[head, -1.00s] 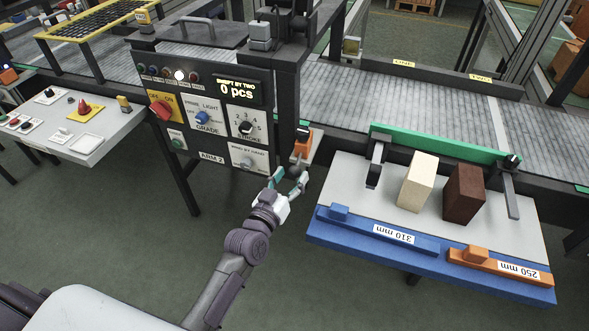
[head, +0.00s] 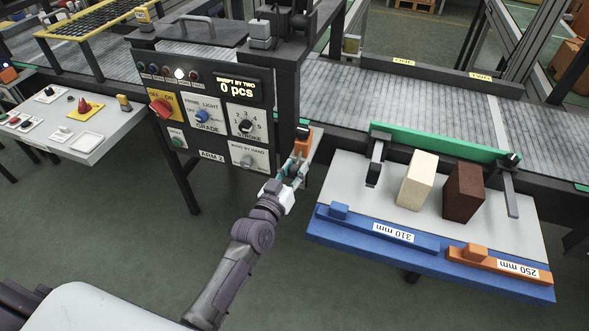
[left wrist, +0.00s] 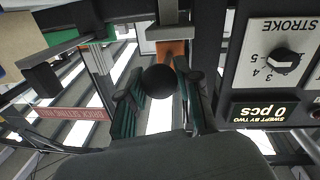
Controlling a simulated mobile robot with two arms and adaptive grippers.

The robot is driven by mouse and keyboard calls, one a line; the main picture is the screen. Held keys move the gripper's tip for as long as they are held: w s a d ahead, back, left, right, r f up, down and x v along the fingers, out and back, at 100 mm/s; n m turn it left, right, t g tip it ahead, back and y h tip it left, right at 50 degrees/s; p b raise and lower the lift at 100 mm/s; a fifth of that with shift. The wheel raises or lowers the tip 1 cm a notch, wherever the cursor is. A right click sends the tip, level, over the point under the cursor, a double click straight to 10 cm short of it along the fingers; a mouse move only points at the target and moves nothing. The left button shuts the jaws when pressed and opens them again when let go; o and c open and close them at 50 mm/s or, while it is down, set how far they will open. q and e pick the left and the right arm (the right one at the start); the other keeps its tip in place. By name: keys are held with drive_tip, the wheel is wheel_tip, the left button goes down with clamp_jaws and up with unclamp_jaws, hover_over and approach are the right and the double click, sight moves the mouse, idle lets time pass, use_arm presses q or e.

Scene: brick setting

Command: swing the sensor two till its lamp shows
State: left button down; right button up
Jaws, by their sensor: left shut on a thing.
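The orange sensor (head: 303,142), which I take to be sensor two, sits on a bracket at the right side of the dark control panel (head: 215,130). Its orange body also shows in the left wrist view (left wrist: 172,50). A black ball knob (left wrist: 159,81) hangs in front of it. My left gripper (head: 295,173) is closed on this knob, with a finger on each side of it in the left wrist view. No lit lamp can be made out on the sensor; the gripper and the viewing angle hide part of it. My right gripper is not in view.
The panel's display reads "0 pcs", and one white lamp (head: 179,73) on it is lit. At right, a table (head: 335,180) holds a cream block (head: 416,181), a brown block (head: 463,191) and two labelled gauges. A grey conveyor (head: 440,105) runs behind.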

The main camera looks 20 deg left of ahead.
use_arm(q)
drive_tip(key=shift+a+m+h+b, duration=0.35)
drive_tip(key=shift+m+h+b, duration=0.05)
drive_tip(key=shift+h, duration=0.2)
drive_tip(key=c, duration=0.8)
unclamp_jaws()
drive_tip(key=v, duration=1.2)
drive_tip(key=shift+r, duration=0.1)
